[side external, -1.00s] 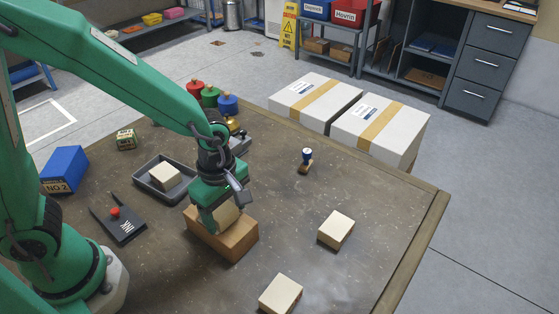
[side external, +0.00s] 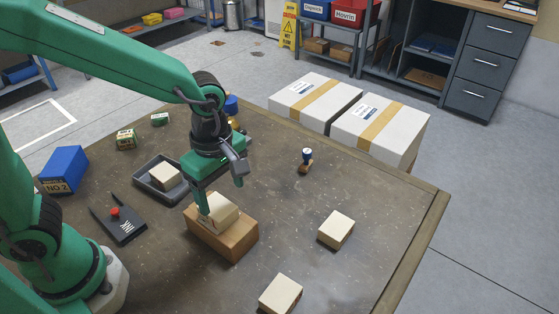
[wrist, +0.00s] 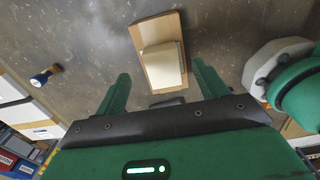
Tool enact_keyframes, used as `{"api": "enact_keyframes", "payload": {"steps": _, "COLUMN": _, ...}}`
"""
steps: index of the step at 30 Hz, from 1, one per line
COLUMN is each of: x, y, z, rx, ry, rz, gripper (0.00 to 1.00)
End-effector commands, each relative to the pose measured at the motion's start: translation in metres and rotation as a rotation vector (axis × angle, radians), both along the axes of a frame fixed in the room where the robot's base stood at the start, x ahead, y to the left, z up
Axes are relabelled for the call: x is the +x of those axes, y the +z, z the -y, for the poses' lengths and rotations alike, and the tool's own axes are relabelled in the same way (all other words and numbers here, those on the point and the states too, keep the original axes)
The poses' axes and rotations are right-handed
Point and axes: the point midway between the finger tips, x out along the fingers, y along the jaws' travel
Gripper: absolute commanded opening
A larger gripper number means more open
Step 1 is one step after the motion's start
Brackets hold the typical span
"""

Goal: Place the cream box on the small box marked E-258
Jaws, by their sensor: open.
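A cream box (side external: 222,210) rests on top of a small brown box (side external: 228,240) on the worktable. In the wrist view the cream box (wrist: 163,64) lies flat on the brown box (wrist: 150,30), toward one end of it. No E-258 mark is readable on the brown box. My gripper (side external: 221,195) is open just above the cream box, its green fingers spread to either side. In the wrist view nothing is held between the fingers. Other cream boxes sit in the grey tray (side external: 144,182) and on the table at the right (side external: 336,230) and front (side external: 281,294).
A blue-handled stamp (side external: 306,160) stands on the table toward the right. A dark plate with a red knob (side external: 115,212), a blue box (side external: 64,170) and small green boxes (side external: 125,139) are on the left.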

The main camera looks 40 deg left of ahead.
Motion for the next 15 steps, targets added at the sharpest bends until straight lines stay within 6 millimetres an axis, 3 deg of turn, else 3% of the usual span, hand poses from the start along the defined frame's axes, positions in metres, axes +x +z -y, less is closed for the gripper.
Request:
{"api": "enact_keyframes", "payload": {"steps": 6, "x": 0.0, "y": 0.036, "z": 0.0, "rx": -0.002, "ry": 0.0, "rz": 0.004, "gripper": 0.72}}
{"api": "enact_keyframes", "payload": {"steps": 15, "x": 0.0, "y": 0.058, "z": 0.0, "rx": 0.0, "ry": 0.0, "rz": 0.001, "gripper": 0.72}}
